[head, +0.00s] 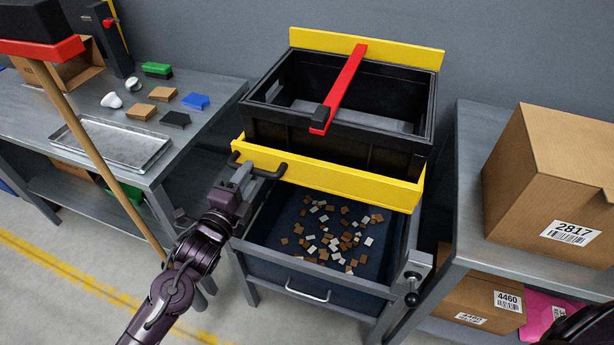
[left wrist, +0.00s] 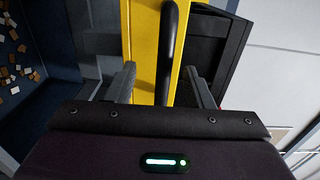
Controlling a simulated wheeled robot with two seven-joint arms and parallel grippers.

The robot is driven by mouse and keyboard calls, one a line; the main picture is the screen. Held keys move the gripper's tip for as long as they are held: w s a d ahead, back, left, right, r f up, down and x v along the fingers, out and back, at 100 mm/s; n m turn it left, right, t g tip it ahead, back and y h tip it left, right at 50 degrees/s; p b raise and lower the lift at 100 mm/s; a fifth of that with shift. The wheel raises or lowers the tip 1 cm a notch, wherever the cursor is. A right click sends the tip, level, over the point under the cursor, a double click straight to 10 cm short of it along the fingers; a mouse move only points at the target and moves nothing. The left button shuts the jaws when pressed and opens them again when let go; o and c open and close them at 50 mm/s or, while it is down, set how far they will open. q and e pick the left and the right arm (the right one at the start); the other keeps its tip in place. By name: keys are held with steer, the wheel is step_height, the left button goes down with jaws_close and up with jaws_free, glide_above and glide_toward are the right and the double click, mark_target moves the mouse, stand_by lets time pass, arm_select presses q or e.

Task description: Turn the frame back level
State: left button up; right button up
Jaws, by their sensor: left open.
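The frame has a yellow front board (head: 340,181) and a yellow back board (head: 380,50), with a black crate (head: 390,150) held between them. A red bar (head: 345,85) with a black end lies across the crate's open top. I cannot tell the frame's exact tilt. A black handle (head: 283,170) stands out from the front board's left part. My left gripper (head: 257,172) is at this handle, open. In the left wrist view the handle (left wrist: 168,45) runs between the two spread fingers (left wrist: 162,85); contact is unclear. My right gripper is out of view.
Below the frame, an open blue-grey drawer or bin (head: 260,235) holds many brown and white chips. A lever (head: 412,285) sits at its right. A left bench (head: 215,95) carries a metal tray (head: 110,143) and small blocks. A broom handle (head: 105,165) leans there. Boxes (head: 550,180) stand right.

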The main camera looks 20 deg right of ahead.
arm_select(q)
steer(key=p+v, duration=0.3)
steer(key=v, duration=0.3)
steer(key=shift+s+a, duration=0.25)
steer(key=shift+s, duration=0.05)
